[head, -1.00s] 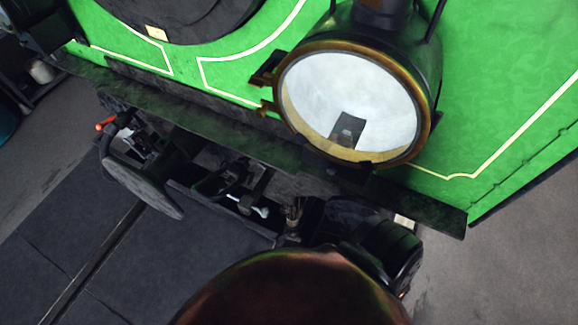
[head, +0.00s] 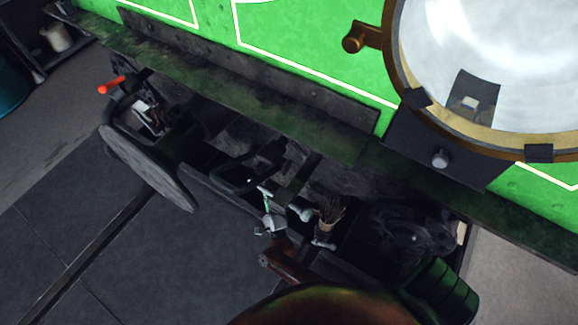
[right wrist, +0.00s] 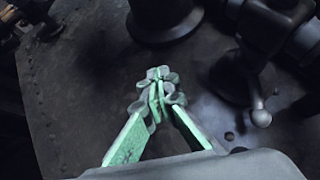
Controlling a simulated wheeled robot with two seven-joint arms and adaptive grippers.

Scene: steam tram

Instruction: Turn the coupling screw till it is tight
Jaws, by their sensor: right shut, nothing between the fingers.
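The coupling's dark hook or link (head: 250,172) shows below the middle of the green engine's front beam. A pale ball (head: 305,213), apparently the end of the coupling screw's lever, is just right of it. In the right wrist view the ball (right wrist: 261,118) ends a short dark lever. My right gripper (head: 268,200) is just left of the ball in the head view. In the right wrist view its green-padded fingers (right wrist: 160,82) are shut and empty, left of the ball and apart from it. The screw's thread is hard to make out in shadow. My left gripper is not in view.
A round buffer (head: 150,168) and a red-handled fitting (head: 112,84) are on the left. A brush-like bundle (head: 330,213) is right of the ball. The big lamp (head: 480,70) overhangs at upper right. The dark floor (head: 60,225) at left is clear.

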